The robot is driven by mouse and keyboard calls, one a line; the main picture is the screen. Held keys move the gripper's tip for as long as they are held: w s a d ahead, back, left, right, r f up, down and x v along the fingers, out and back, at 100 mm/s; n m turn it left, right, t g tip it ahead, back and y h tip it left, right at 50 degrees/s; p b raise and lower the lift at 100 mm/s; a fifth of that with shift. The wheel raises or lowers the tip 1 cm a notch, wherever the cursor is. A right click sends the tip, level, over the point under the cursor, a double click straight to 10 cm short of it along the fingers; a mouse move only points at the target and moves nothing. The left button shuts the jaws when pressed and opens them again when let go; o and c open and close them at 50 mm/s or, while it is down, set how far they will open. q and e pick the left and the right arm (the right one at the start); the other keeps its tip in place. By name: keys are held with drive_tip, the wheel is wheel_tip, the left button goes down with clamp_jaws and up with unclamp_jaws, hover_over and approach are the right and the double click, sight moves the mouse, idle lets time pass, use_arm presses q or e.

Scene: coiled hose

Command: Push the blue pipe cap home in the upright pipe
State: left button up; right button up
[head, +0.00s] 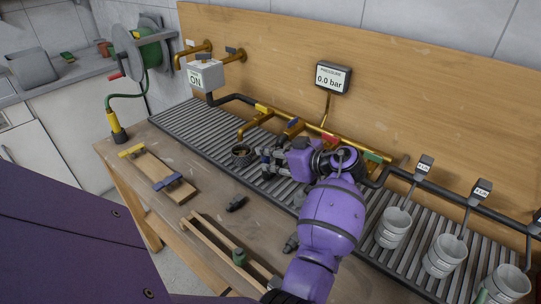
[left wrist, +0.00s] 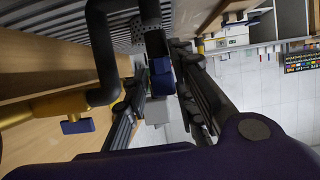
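The blue pipe cap (left wrist: 162,78) shows in the left wrist view between my fingers, at the end of a dark upright pipe (left wrist: 154,42). This view is turned, with the grate at its top. How deep the cap sits in the pipe is hard to tell. My left gripper (head: 267,163) is over the grate; in the left wrist view its fingers (left wrist: 160,85) lie close on both sides of the cap and look shut on it. In the head view the gripper hides cap and pipe end. My right gripper is not in view.
Brass pipes with coloured handles, one blue (head: 293,122), run behind the gripper. A wooden rack (head: 157,175) and loose dark fittings (head: 237,203) lie in front. Metal cups (head: 393,228) stand right. A pressure display (head: 333,77) reads 0.0 bar.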

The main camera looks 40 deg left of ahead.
use_arm(q)
drive_tip(key=o, duration=0.4)
drive_tip(key=shift+w+d+f, duration=0.1)
drive_tip(key=shift+w+f, duration=0.1)
drive_tip(key=shift+s+r, duration=0.15)
drive_tip(key=v, duration=1.1)
drive_tip(key=shift+d+r, duration=0.1)
drive_tip(key=shift+d, duration=0.3)
